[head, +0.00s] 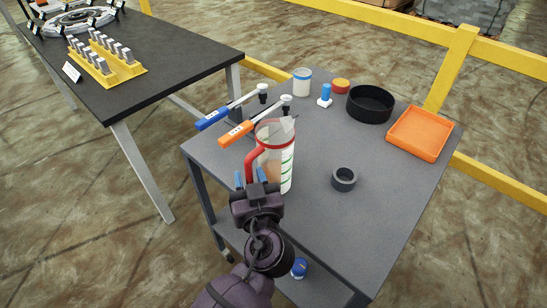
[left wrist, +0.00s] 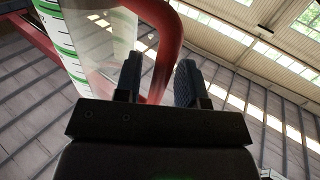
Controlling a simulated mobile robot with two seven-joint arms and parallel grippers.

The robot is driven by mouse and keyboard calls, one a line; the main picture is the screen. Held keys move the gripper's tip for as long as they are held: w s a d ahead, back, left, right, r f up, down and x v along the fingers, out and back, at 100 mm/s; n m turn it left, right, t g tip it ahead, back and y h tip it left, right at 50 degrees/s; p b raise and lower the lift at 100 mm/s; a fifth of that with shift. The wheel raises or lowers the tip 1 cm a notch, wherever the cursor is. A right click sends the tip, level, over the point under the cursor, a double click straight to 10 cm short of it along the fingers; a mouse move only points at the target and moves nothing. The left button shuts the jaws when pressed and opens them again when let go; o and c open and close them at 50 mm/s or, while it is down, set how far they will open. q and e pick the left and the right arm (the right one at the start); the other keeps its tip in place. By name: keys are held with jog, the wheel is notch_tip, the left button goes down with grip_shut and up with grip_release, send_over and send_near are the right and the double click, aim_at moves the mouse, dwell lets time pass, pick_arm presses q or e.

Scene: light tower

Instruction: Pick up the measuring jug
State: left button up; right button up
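The measuring jug (head: 286,172) is clear with green marks and a red handle (head: 252,163). It stands upright near the left front part of the grey cart top. My left gripper (head: 251,178) is at the jug's handle side, its two blue fingers apart. In the left wrist view the fingers (left wrist: 158,82) are open, and the red handle (left wrist: 170,45) shows in the gap between them, with clear space beside it. The jug (left wrist: 80,45) shows its green marks at the upper left there. I cannot tell whether a finger touches the handle. My right gripper is not in view.
Behind the jug lie an orange-handled tool (head: 236,133) and a blue-handled tool (head: 213,119). A dark ring (head: 344,179) sits right of the jug. A black bowl (head: 370,104) and an orange tray (head: 420,133) stand farther right. The front right of the cart top is clear.

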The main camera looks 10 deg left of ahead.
pick_arm(q)
grip_shut()
